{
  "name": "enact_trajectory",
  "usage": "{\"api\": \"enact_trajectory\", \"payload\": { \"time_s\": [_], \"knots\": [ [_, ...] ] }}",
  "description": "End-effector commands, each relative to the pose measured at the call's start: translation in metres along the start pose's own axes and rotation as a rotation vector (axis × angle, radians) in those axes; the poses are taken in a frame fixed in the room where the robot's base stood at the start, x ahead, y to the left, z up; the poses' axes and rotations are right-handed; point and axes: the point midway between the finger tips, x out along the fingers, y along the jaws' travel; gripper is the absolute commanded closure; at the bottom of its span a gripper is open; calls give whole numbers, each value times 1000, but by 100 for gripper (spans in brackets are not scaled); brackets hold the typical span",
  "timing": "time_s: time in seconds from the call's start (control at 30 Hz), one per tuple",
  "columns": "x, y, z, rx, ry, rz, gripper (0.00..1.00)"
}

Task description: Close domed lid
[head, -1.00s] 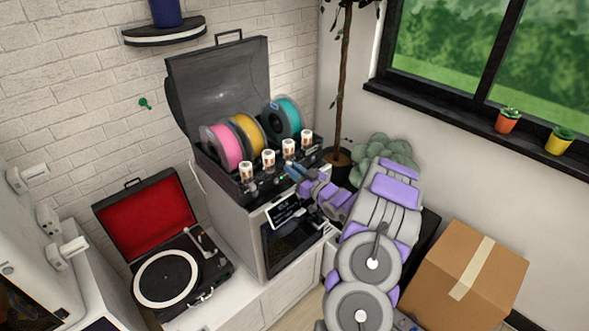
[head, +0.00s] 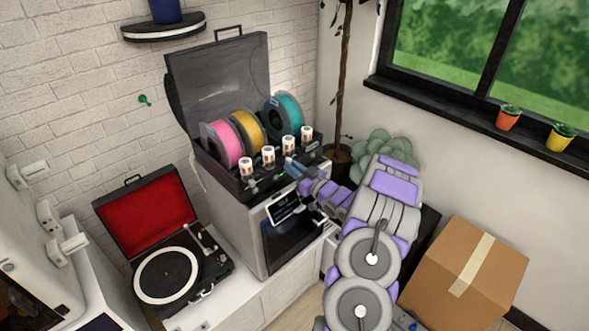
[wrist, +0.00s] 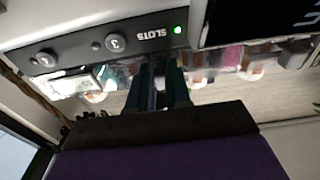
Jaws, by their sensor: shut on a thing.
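The domed lid (head: 225,85) is a smoky see-through cover with a dark handle on top. It stands raised, hinged at the back of the filament box (head: 262,190). Pink (head: 222,143), yellow (head: 249,132) and teal (head: 287,112) spools sit in the box, below and in front of the lid. My gripper (head: 290,166) is at the box's front edge, low and well away from the lid. In the wrist view its fingers (wrist: 164,85) are close together by the panel marked SLOTS (wrist: 130,42). What is between them cannot be made out.
Several labelled white canisters (head: 268,156) line the box's front ledge, close to my fingers. An open turntable (head: 166,275) stands to the left. A wall shelf (head: 163,32) is above left. A plant (head: 372,150) and a cardboard box (head: 455,268) are to the right.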

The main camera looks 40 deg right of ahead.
Motion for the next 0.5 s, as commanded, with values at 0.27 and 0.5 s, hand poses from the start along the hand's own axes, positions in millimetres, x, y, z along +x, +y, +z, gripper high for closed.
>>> {"api": "enact_trajectory", "payload": {
  "time_s": [0.27,0.5],
  "knots": [
    [-1,-3,9,8,-19,-3,78],
    [-2,-2,4,4,-8,-2,55]
  ]
}}
